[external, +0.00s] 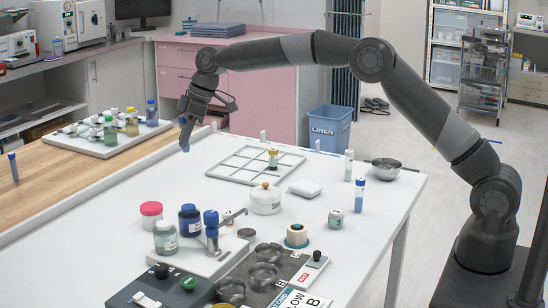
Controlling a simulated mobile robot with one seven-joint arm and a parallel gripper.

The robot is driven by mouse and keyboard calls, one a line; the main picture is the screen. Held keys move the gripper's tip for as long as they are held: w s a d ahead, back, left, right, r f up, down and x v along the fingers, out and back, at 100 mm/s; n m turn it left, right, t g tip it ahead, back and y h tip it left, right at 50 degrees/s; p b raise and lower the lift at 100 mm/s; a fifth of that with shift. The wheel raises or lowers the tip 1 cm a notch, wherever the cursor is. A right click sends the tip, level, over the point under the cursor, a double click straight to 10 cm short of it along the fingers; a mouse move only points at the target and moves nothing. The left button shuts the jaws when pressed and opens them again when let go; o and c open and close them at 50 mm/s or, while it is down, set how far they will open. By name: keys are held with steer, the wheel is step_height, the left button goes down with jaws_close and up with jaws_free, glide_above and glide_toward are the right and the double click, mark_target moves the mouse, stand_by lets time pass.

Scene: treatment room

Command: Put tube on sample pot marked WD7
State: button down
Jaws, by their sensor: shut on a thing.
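My gripper (185,117) is shut on a slim blue tube (185,140) and holds it upright, near the table's far left edge. I cannot tell whether the tube's lower end touches the white table (135,200). Several small pots and jars stand about, but no WD7 mark is readable in this view. A small pot with a dark green cap and a "3" (335,219) stands on the right part of the table. A white lidded pot (265,200) stands near the middle. A green-and-yellow jar (273,158) stands at the white grid tray.
The white grid tray (225,176) lies right of my gripper. A tray of bottles (75,142) is on the wooden counter. A blue-handled device (211,222), jars and dishes fill the front. Tubes and a metal bowl (386,166) stand at right. The table's left part is clear.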

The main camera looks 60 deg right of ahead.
steer(key=w+a+f, duration=0.1)
steer(key=a+f, duration=0.1)
steer(key=a, duration=0.2)
steer(key=w+a+f, duration=0.1)
steer(key=a+f, duration=0.1)
steer(key=a, duration=0.2)
steer(key=w+a+f, duration=0.1)
steer(key=a+f, duration=0.2)
steer(key=a, duration=0.1)
steer(key=shift+w+a, duration=0.1)
steer(key=shift+a, duration=0.05)
steer(key=shift+a+f, duration=0.1)
steer(key=shift+f, duration=1.85)
steer(key=shift+f, duration=0.2)
steer(key=c, duration=1.3)
jaws_free()
steer(key=shift+o, duration=0.2)
